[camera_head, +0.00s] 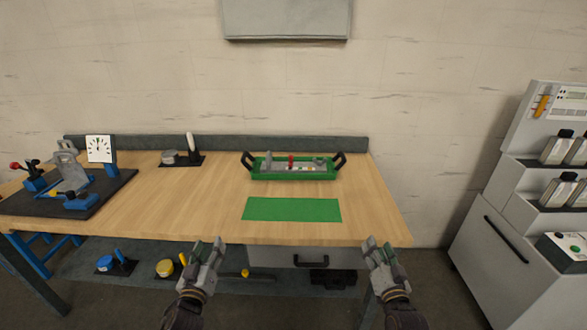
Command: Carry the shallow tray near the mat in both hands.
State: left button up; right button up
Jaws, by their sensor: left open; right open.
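The shallow tray (268,176) is green with a black raised handle at each end. It stands on the wooden bench near the back ledge and holds grey parts and a small red-topped piece. The flat green mat (292,210) lies on the bench in front of the tray, with a strip of bare wood between them. My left gripper (209,249) is open and empty at the bench's front edge, left of the mat. My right gripper (378,248) is open and empty at the front edge, right of the mat. Both are apart from the tray.
The wooden bench top (190,205) is clear left of the mat. A dark board (108,190) with blue fixtures lies at the far left. A small black pad (196,161) with a cup and an upright white-topped item sits at the back. A grey cabinet (480,262) stands at the right.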

pick_arm(q)
jog(key=shift+n, duration=1.2)
jog(key=shift+n, duration=0.6)
jog(key=shift+w+r, duration=0.1)
jog(key=shift+w, duration=0.05)
